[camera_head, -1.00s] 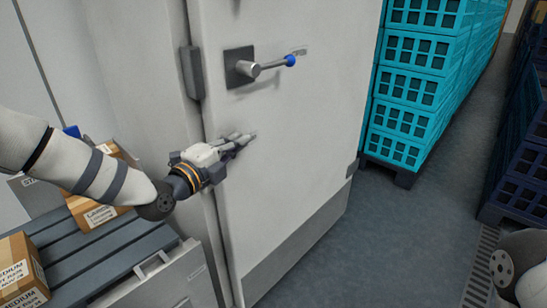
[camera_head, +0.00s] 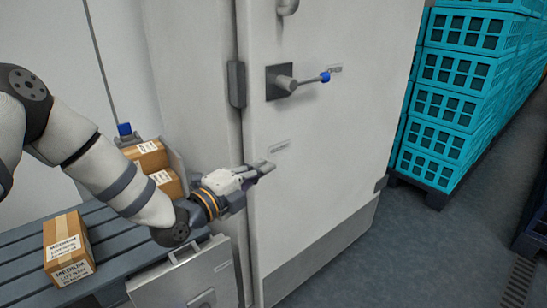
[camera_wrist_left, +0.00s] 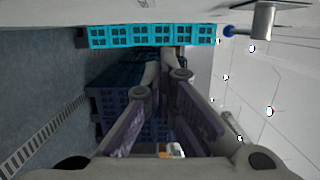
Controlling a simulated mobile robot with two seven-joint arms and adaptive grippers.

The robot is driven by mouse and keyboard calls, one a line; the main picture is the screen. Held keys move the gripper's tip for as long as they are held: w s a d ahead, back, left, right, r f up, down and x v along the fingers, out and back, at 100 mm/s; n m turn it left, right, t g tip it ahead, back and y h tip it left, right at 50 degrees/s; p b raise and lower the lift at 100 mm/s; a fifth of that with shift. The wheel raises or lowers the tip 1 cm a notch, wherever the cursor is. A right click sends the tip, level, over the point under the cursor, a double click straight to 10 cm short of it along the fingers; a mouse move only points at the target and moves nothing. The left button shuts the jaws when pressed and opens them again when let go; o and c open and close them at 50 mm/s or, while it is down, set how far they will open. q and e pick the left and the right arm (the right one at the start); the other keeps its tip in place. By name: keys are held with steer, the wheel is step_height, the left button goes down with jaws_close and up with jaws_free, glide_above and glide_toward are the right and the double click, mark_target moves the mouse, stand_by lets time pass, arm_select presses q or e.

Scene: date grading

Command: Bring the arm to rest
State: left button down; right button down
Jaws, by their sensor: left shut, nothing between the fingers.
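My left arm comes in from the left, bent at the elbow. My left gripper (camera_head: 262,170) is shut and empty, in front of the white door (camera_head: 345,150) and below its handle (camera_head: 300,84). I cannot tell whether the fingertips touch the door. In the left wrist view, the gripper's fingers (camera_wrist_left: 160,75) close together at the tips with nothing between them. My right gripper is out of view.
A grey box (camera_head: 190,280) stands below the gripper. Turquoise crates (camera_head: 445,110) stack at right. The floor (camera_head: 420,250) before them is clear.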

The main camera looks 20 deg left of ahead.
arm_select(q)
steer(key=s+d+f+n+g+y, duration=0.3)
steer(key=s+f+n+g, duration=0.8)
steer(key=s+f, duration=1.3)
steer(key=s+a+f+n+g+y, duration=0.1)
steer(key=s+n, duration=0.3)
steer(key=s, duration=0.4)
steer(key=s+a+f+n+g+y, duration=0.1)
steer(key=s+n+g, duration=0.3)
steer(key=s, duration=0.5)
steer(key=s+a+f+n+g+y+p, duration=0.1)
steer(key=s+a+n+g, duration=0.2)
steer(key=s, duration=0.6)
steer(key=shift+f+n+y, duration=0.15)
steer(key=shift+n+y, duration=0.25)
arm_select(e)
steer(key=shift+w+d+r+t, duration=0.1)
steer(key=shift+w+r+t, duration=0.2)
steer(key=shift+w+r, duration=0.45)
